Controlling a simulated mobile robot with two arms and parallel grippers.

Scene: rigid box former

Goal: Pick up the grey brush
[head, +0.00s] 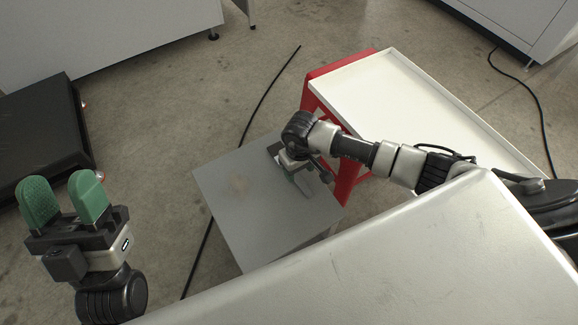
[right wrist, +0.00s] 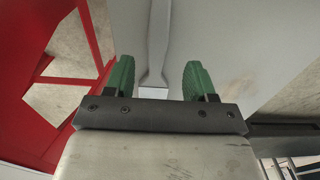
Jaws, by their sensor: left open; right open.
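The grey brush (right wrist: 158,40) lies on the grey tabletop (head: 225,200). In the right wrist view its slim handle runs up the picture and it widens towards a pale end between my fingers. In the head view a small part of the brush (head: 304,187) shows beside my right gripper (head: 305,178). My right gripper (right wrist: 158,75) is open above the brush, with one green finger on each side. I cannot tell whether they touch it. My left gripper (head: 63,192) is open and empty, away from the table at the far left.
A red cart (head: 312,93) with a white tray top (head: 400,95) stands right beside the grey table. A large pale metal surface (head: 400,260) fills the front. A black box (head: 40,135) sits at the left. Black cables (head: 270,90) cross the floor.

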